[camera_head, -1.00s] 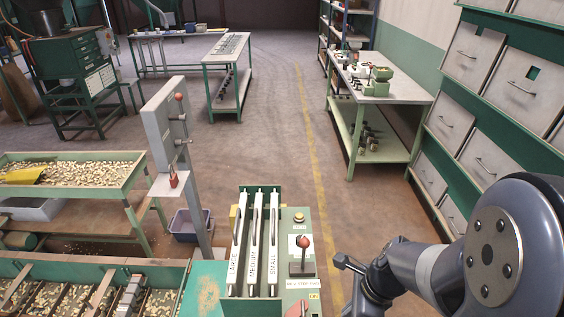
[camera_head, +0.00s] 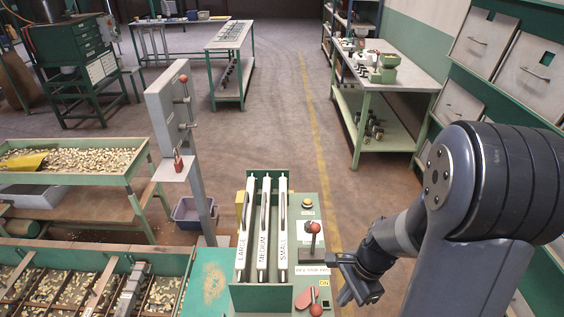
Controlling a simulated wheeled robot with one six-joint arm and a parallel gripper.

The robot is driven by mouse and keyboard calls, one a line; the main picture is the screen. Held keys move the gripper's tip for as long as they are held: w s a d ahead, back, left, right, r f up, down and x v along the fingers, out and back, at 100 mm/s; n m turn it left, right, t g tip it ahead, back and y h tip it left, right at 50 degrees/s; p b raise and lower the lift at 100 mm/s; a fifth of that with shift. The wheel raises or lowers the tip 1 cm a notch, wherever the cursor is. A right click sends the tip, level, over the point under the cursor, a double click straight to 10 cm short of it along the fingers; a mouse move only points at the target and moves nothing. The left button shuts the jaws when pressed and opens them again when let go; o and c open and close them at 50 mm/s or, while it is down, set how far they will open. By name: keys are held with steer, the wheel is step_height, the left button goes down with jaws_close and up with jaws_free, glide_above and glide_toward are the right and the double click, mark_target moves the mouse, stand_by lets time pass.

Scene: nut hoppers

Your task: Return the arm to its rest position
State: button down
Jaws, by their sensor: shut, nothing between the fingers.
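My gripper (camera_head: 362,292) is at the lower right of the head view, at the end of my folded grey arm. Its fingers are shut with nothing seen between them. It hangs just right of the control box (camera_head: 308,215), apart from it as far as I can tell. The box carries three white slotted channels marked LARGE (camera_head: 243,240), MEDIUM (camera_head: 264,240) and SMALL (camera_head: 283,240). It also has a red-knobbed lever (camera_head: 314,228), a yellow button (camera_head: 307,201) and a lower red-knobbed lever (camera_head: 313,292) beside an ON label.
A grey post (camera_head: 170,130) with a red padlock stands left of the box. Nut trays (camera_head: 90,160) fill the left. A green workbench (camera_head: 375,90) and a rack of hopper doors (camera_head: 530,70) stand on the right.

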steer(key=w+n+g+h+p, duration=0.2)
steer(key=w+n, duration=0.6)
steer(key=n, duration=0.4)
steer(key=shift+w+d, duration=0.2)
steer(key=shift+d, duration=0.2)
steer(key=shift+h, duration=0.3)
